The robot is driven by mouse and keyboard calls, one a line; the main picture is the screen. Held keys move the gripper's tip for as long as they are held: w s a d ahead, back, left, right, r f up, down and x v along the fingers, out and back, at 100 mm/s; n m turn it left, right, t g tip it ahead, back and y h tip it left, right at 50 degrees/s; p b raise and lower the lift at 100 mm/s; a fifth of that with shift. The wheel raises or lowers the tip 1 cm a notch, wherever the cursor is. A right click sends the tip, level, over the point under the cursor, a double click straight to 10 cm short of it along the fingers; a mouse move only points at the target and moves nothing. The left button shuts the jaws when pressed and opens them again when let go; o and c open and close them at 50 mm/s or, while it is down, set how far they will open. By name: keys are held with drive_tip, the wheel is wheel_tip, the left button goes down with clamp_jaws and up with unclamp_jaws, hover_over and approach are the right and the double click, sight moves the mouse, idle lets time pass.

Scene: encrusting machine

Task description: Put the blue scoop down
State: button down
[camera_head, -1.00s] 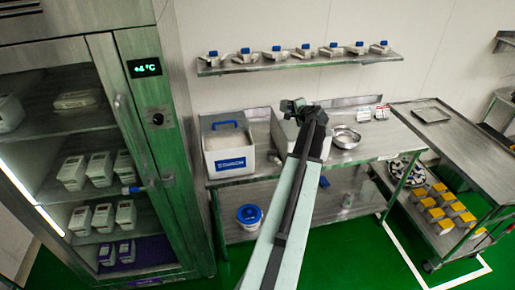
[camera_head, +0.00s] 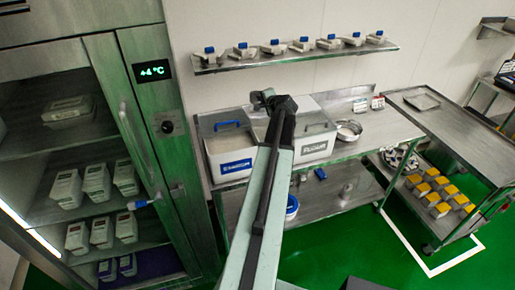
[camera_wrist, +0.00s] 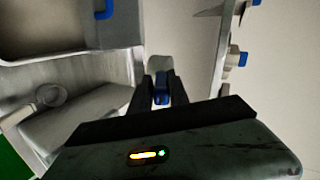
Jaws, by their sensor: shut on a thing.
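The blue scoop (camera_wrist: 163,88) is between my gripper's (camera_wrist: 161,92) fingers in the wrist view. Its blue handle is gripped and a pale scoop body (camera_wrist: 159,66) shows beyond the fingertips. In the head view my gripper (camera_head: 270,98) is above the back of the steel table, between two white bins, and the scoop is too small and dark to make out there. The left bin (camera_head: 229,165) has a blue handle, and the right bin (camera_head: 318,143) is partly hidden by my arm.
A wall shelf (camera_head: 290,60) holds several blue-and-white scoops. A round sieve (camera_head: 348,131) stands on the table right of the bins. A glass-door fridge (camera_head: 143,150) is at left. A steel cart (camera_head: 460,135) is at right, with green floor in front.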

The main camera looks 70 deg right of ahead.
wheel_tip(320, 180, down, 28)
drive_tip(key=b, duration=2.8)
drive_tip(key=shift+s+d+f, duration=0.1)
drive_tip(key=shift+s+f, duration=0.05)
drive_tip(key=shift+r, duration=0.25)
drive_tip(key=shift+f, duration=0.15)
drive_tip(key=c, duration=1.3)
unclamp_jaws()
drive_tip(key=shift+o, duration=0.2)
drive_tip(key=shift+r+p, duration=0.2)
drive_tip(key=shift+p, duration=0.1)
drive_tip(key=p+v, duration=0.5)
drive_tip(key=v, duration=0.7)
drive_tip(key=shift+f, duration=0.1)
